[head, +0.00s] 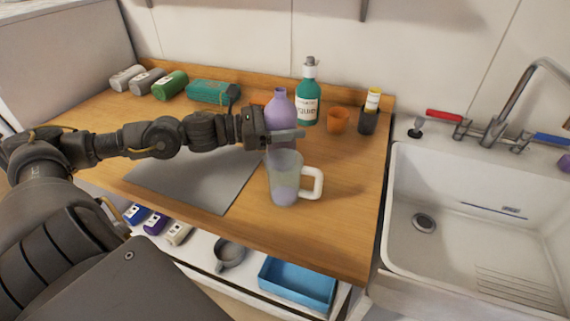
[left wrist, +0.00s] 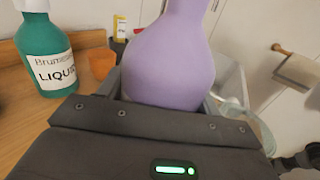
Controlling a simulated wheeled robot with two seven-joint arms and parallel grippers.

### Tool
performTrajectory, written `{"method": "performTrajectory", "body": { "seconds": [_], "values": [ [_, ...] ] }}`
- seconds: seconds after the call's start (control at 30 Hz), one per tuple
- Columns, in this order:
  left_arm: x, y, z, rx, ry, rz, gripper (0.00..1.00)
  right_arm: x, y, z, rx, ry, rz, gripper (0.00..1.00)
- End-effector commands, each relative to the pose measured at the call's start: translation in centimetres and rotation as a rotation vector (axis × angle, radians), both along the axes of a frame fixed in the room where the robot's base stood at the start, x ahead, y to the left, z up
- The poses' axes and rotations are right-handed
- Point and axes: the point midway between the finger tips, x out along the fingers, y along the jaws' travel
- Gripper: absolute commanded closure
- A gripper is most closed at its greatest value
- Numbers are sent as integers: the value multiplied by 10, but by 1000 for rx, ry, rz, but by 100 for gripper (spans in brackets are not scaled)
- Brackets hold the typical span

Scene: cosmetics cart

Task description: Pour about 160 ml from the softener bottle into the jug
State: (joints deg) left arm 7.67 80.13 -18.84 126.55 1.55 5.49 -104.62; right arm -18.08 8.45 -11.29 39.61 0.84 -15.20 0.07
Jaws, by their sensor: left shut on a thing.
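The softener bottle, taken to be the purple one (head: 281,109), stands upright behind the jug in the head view. My left gripper (head: 284,135) is shut on it around its body. In the left wrist view the purple bottle (left wrist: 172,55) fills the space between the fingers. The clear jug (head: 285,178) with a white handle stands on the counter just in front of the bottle. It holds some pale purple liquid in its lower part. Whether the bottle's base touches the counter is hidden by the gripper and jug. My right gripper is not in view.
A green liquid bottle (head: 308,97), an orange cup (head: 338,121) and a dark holder with a yellow item (head: 369,112) stand behind and right. A grey mat (head: 190,178) lies left of the jug. The sink (head: 480,215) is at the right.

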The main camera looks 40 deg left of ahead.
Motion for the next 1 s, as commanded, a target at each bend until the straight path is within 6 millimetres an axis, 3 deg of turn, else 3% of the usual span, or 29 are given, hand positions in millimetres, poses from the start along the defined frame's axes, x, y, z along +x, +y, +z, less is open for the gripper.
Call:
{"method": "performTrajectory", "body": {
  "seconds": [0.43, 0.63, 1.0],
  "values": [
    [-3, 1, 3, 53, -59, 2, 75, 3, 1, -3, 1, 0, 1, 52],
    [-5, 2, 6, 128, -141, 8, 75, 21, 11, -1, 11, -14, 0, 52],
    [-12, 4, 31, 293, -315, 20, 75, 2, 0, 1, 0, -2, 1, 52]
  ]
}}
